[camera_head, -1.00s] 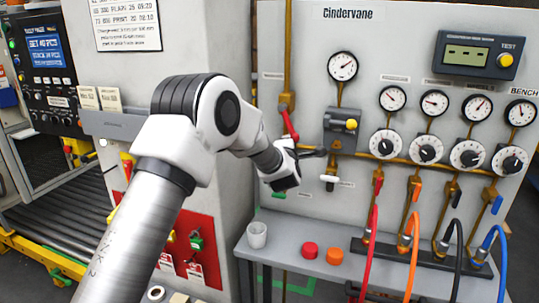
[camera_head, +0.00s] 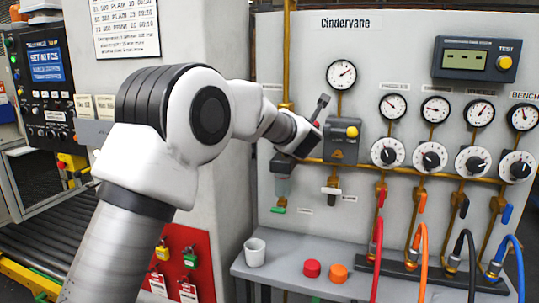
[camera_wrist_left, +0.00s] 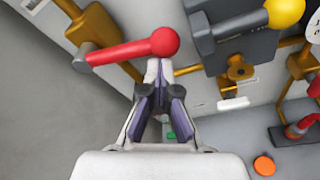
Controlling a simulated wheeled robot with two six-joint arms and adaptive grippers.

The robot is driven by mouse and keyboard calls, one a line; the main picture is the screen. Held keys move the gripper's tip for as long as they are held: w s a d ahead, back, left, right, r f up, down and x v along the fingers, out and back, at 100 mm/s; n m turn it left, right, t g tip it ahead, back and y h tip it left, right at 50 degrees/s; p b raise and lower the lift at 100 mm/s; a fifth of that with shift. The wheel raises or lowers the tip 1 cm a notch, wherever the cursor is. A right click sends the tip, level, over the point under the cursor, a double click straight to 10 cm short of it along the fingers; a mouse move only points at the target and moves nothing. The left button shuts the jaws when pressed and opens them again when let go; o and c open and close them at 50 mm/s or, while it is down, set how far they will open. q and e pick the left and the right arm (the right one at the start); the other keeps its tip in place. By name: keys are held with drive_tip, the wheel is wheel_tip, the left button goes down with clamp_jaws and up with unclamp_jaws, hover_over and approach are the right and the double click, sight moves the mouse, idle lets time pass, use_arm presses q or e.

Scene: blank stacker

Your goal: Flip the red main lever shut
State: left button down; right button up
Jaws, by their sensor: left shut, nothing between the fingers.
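The red main lever (camera_wrist_left: 125,50) shows in the left wrist view, with a round red ball at its right end and a grey pivot on a brass pipe at its left. It lies nearly sideways across that picture. My left gripper (camera_wrist_left: 158,68) is shut and empty, its fingertips just below the ball; I cannot tell whether they touch it. In the head view my left gripper (camera_head: 319,108) is in front of the panel, fingertips pointing up and right. My right gripper is not in view.
A grey box with a yellow knob (camera_head: 351,132) sits close right of the gripper; the knob also shows in the wrist view (camera_wrist_left: 284,12). Gauges, dials and coloured hoses fill the right. A white cup (camera_head: 255,252), red button (camera_head: 311,268) and orange button (camera_head: 337,273) are on the shelf below.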

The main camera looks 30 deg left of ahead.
use_arm(q)
drive_tip(key=shift+d+r+n+h, duration=0.2)
drive_tip(key=shift+r+n+h, duration=0.1)
drive_tip(key=shift+r+n, duration=0.55)
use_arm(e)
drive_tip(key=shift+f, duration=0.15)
